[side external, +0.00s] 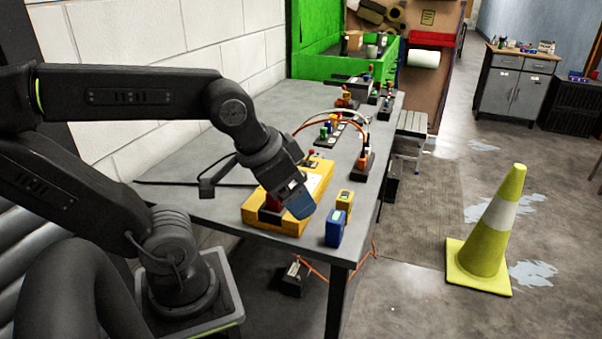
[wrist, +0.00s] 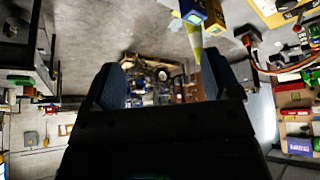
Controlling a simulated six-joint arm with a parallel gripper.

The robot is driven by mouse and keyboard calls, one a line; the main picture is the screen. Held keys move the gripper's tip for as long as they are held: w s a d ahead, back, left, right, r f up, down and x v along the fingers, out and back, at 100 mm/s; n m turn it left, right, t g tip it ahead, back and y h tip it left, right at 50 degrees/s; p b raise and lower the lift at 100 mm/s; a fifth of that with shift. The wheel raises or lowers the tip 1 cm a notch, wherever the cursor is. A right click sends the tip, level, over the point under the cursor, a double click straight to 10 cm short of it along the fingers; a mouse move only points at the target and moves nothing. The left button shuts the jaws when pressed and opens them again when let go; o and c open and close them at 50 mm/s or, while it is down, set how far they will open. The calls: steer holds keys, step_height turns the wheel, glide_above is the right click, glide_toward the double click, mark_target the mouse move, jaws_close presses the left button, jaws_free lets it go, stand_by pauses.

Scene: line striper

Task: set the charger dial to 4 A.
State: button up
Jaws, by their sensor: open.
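The yellow box with a pale panel, which looks like the charger (side external: 264,223), lies on the grey table near its front corner. It also shows in the top right corner of the wrist view (wrist: 272,12). A red and dark part stands on its near end. I cannot make out a dial or its scale in either view. My gripper (side external: 299,204), with blue finger pads, hangs over or just in front of the charger's right side and hides part of it. In the wrist view my gripper (wrist: 160,82) has its fingers wide apart with nothing between them.
A blue box (side external: 334,228) and a yellow box (side external: 344,200) stand right of the charger at the table (side external: 222,201) edge. Behind it are several small coloured blocks and orange cables (side external: 320,115). A yellow and white cone (side external: 486,250) stands on the floor.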

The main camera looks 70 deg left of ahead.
steer(key=shift+c, duration=0.8)
steer(key=w+a+n, duration=0.1)
steer(key=n, duration=0.1)
steer(key=w+a+r+n, duration=0.1)
steer(key=w+a+n+g, duration=0.1)
steer(key=w+n, duration=0.1)
steer(key=shift+a+r+n+y, duration=0.3)
steer(key=shift+c, duration=1.3)
steer(key=w+a+f+n+g, duration=0.15)
steer(key=w+a+n, duration=0.25)
steer(key=a+n, duration=0.7)
steer(key=w+a+f+n+g, duration=0.1)
steer(key=w+a+n+g, duration=0.3)
steer(key=a+n, duration=0.6)
steer(key=shift+t, duration=0.45)
steer(key=f, duration=1.3)
steer(key=shift+w+a, duration=0.1)
steer(key=shift+w, duration=0.3)
steer(key=shift+c, duration=0.4)
steer(key=c, duration=0.8)
